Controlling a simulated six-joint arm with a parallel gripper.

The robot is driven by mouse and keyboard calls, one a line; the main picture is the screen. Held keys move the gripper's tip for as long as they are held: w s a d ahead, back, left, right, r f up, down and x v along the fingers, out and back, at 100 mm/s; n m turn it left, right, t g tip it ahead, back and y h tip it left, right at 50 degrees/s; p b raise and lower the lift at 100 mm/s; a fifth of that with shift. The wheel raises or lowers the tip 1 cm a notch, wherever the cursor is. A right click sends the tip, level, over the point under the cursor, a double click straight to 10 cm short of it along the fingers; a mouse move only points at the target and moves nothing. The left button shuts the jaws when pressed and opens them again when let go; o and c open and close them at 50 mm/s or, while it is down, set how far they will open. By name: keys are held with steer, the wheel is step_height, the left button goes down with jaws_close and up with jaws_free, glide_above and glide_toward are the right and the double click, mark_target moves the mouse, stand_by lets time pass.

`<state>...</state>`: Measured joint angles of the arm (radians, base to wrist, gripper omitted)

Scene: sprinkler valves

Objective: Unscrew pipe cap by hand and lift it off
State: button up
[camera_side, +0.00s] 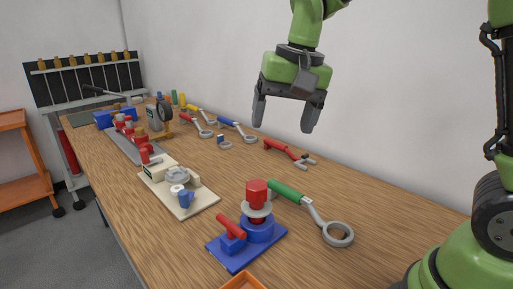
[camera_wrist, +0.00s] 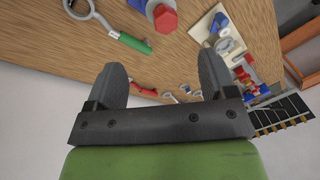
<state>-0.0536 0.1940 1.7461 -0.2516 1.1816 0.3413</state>
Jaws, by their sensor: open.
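The pipe cap appears to be the red hex piece (camera_side: 257,191) on top of the blue fitting (camera_side: 257,228), which stands on a blue base plate with a red lever (camera_side: 230,226) at the front of the bench. In the wrist view the red hex cap (camera_wrist: 165,18) is at the top middle, with part of the blue body beside it. A pale collar sits under the cap. My gripper (camera_side: 284,116) is open and empty, high above the bench and behind the cap, well apart from it. Its two fingers also show in the wrist view (camera_wrist: 162,82).
A green-handled ring wrench (camera_side: 305,205) lies close to the right of the fitting. A cream plate (camera_side: 184,198) with a valve is to its left. A red-handled wrench (camera_side: 284,150) and several tools lie farther back. An orange tray (camera_side: 243,283) edges in at the front.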

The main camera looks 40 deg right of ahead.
steer(key=m+g, duration=0.2)
glide_above(256, 187)
steer(key=shift+h, duration=0.4)
step_height(256, 187, down, 8)
steer(key=shift+s+r, duration=0.1)
steer(key=shift+r, duration=0.1)
step_height(256, 187, down, 10)
steer(key=shift+r, duration=0.1)
